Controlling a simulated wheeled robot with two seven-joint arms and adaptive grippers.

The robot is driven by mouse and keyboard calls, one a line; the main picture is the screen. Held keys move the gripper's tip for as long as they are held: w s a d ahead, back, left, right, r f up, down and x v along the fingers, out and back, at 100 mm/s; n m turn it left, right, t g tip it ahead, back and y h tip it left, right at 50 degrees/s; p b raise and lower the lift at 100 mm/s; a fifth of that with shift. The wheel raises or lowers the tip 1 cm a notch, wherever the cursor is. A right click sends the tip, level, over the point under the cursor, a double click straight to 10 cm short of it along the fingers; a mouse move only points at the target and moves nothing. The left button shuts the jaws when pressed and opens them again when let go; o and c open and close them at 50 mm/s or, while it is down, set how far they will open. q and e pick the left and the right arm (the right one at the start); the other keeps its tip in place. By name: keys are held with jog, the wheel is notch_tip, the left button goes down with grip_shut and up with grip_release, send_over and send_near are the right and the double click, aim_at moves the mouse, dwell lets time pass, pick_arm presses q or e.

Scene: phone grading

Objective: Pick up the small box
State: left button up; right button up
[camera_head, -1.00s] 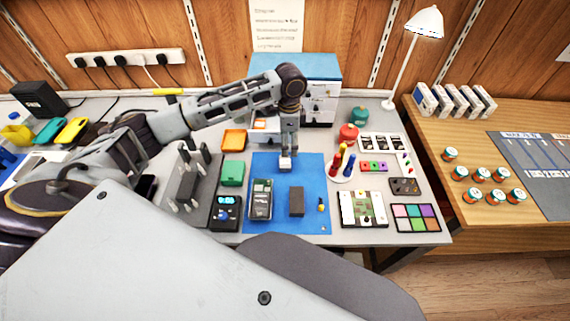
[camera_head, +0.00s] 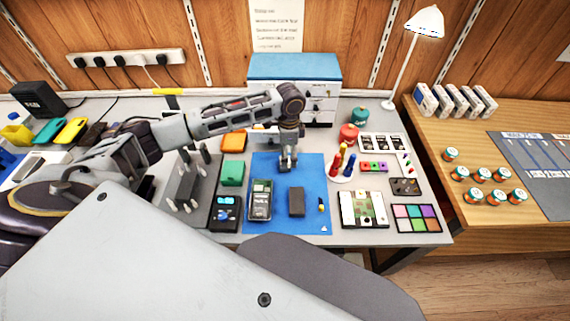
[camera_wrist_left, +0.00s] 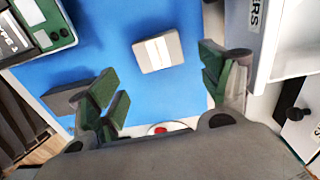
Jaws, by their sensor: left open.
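A small light-grey box with a paler band (camera_wrist_left: 158,52) lies on the blue mat (camera_wrist_left: 105,40) in the left wrist view. My left gripper (camera_wrist_left: 162,85) is open, its green-padded fingers apart to either side with the box just beyond the tips and not touched. In the head view my left gripper (camera_head: 288,163) points down over the upper middle of the mat (camera_head: 318,170) and hides most or all of the box. A dark grey block (camera_head: 297,202) lies lower on the mat; it also shows in the left wrist view (camera_wrist_left: 68,97). My right gripper is out of view.
A phone-like device (camera_head: 260,200) lies left of the dark block. A blue-topped drawer cabinet (camera_head: 292,68) stands behind the gripper; its side is close to the right finger in the wrist view. A red, blue and yellow tool group (camera_head: 343,162) stands right of the mat.

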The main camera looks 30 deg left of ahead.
pick_arm(q)
jog(key=shift+a+f, duration=0.1)
jog(key=shift+f, duration=2.3)
jog(key=c, duration=0.9)
